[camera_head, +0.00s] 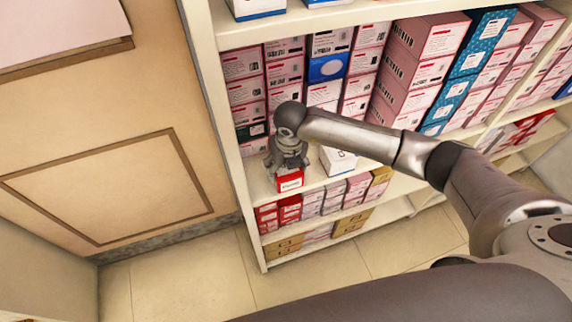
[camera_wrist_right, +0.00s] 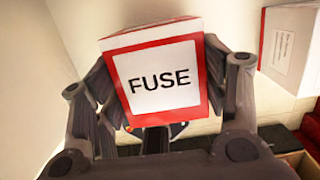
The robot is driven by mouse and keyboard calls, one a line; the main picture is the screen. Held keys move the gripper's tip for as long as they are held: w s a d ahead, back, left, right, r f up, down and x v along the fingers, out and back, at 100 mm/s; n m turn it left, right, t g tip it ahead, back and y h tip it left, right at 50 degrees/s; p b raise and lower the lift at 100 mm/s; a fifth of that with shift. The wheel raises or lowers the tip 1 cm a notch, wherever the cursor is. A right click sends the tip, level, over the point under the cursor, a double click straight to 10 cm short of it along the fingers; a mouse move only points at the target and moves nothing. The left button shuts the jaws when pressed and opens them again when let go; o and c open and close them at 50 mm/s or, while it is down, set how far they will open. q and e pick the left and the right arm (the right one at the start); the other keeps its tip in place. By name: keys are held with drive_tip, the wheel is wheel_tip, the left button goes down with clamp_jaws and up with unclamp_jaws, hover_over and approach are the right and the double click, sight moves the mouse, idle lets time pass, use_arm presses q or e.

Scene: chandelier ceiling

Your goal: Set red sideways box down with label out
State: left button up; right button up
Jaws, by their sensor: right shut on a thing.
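A red box with a white label reading FUSE (camera_wrist_right: 160,80) is between the fingers of my right gripper (camera_wrist_right: 158,95) in the right wrist view. The fingers press on its left and right sides. Its label faces the wrist camera and the box looks slightly tilted. In the head view the red box (camera_head: 290,181) shows at the front edge of a shelf, under my right gripper (camera_head: 288,166). I cannot tell whether its underside touches the shelf board. My left gripper is not in view.
A white box (camera_head: 338,160) stands to the right on the same shelf; it also shows in the wrist view (camera_wrist_right: 290,46). Stacked pink boxes (camera_head: 243,92) stand behind. A cream panelled wall (camera_head: 110,190) is at the left.

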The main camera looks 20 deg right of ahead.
sight(288, 171)
drive_tip(key=o, duration=1.1)
drive_tip(key=shift+r, duration=0.15)
drive_tip(key=shift+s+r+b, duration=0.3)
drive_tip(key=shift+r+b, duration=0.15)
drive_tip(key=shift+r, duration=1.55)
drive_tip(key=shift+s+r+b, duration=0.3)
drive_tip(key=shift+r+b, duration=0.15)
drive_tip(key=shift+r, duration=1.5)
drive_tip(key=shift+s+r+b, duration=0.3)
drive_tip(key=shift+r+b, duration=0.15)
drive_tip(key=shift+r, duration=1.55)
